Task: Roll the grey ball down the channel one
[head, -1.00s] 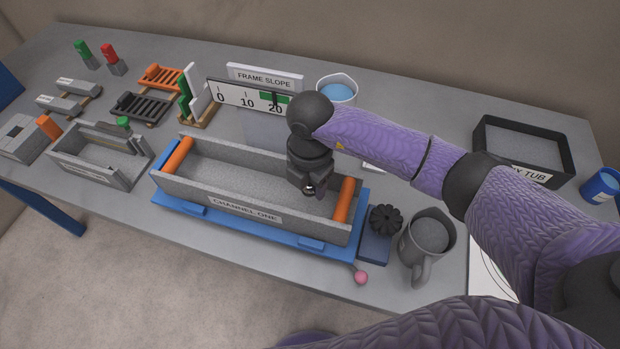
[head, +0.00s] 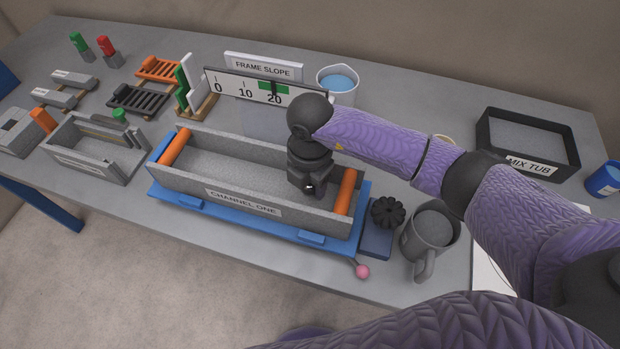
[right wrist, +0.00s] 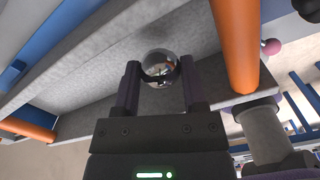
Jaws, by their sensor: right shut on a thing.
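The channel one (head: 243,202) is a long grey trough on a blue base, with an orange roller at each end. My right gripper (head: 310,190) is inside the trough near its right end, beside the right orange roller (head: 345,191). In the right wrist view it is shut on the shiny grey ball (right wrist: 160,66), held between the two fingertips above the trough floor; I cannot tell whether the ball touches the floor. In the head view the ball is mostly hidden by the gripper and front wall. My left gripper is not in view.
A dark knob (head: 388,212) and a grey mug (head: 430,238) stand right of the channel. A frame slope scale (head: 246,92) stands behind it, beside a beaker (head: 339,84). A smaller grey trough (head: 95,152) is left. A black mix tub (head: 528,140) is at the far right.

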